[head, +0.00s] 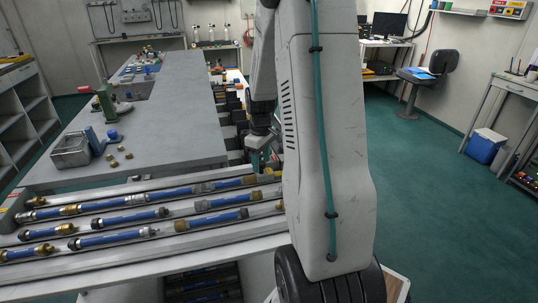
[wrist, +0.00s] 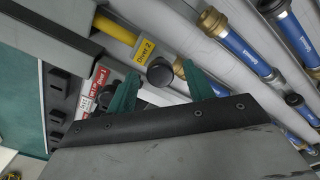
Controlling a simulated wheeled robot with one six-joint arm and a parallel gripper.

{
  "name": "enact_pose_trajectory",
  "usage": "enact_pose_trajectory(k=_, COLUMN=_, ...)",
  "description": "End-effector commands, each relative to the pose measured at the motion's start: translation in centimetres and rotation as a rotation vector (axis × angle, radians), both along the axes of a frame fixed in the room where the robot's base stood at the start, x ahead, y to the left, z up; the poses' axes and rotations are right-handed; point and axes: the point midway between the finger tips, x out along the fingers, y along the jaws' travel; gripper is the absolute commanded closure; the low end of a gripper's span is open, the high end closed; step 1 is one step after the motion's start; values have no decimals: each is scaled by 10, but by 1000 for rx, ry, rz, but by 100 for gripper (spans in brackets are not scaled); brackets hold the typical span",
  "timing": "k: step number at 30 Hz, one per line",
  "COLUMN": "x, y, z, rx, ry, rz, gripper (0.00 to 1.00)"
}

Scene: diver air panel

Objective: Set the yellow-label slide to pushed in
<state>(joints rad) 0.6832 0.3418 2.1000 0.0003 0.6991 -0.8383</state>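In the wrist view, the yellow label (wrist: 148,49) reads "Diver 2". A round black knob (wrist: 160,73) sits right beside it, seemingly the yellow-label slide's knob. My gripper (wrist: 160,69) has two green fingers spread apart, one on each side of the knob, with visible gaps; it is open and holds nothing. I cannot tell how far the fingertips are from the knob in depth. In the head view my gripper (head: 264,158) points down at the bench edge, partly hidden by my arm; the yellow label cannot be made out there.
A red label (wrist: 98,78) and a white label lie left of the yellow one. A yellow bar (wrist: 114,28) runs above. Blue pipes with brass fittings (wrist: 240,48) lie to the right. In the head view, several blue pipes (head: 128,200) lie along the near bench; green floor is open at right.

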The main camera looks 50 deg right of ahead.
Motion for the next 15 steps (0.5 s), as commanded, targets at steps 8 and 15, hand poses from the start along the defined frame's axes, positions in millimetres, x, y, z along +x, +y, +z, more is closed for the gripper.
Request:
enact_pose_trajectory(k=8, x=0, y=-1, z=26, rx=-3, ry=-4, rz=0, gripper=48)
enact_pose_trajectory(k=15, x=-1, y=0, z=65, rx=-2, ry=-2, rz=0, gripper=48)
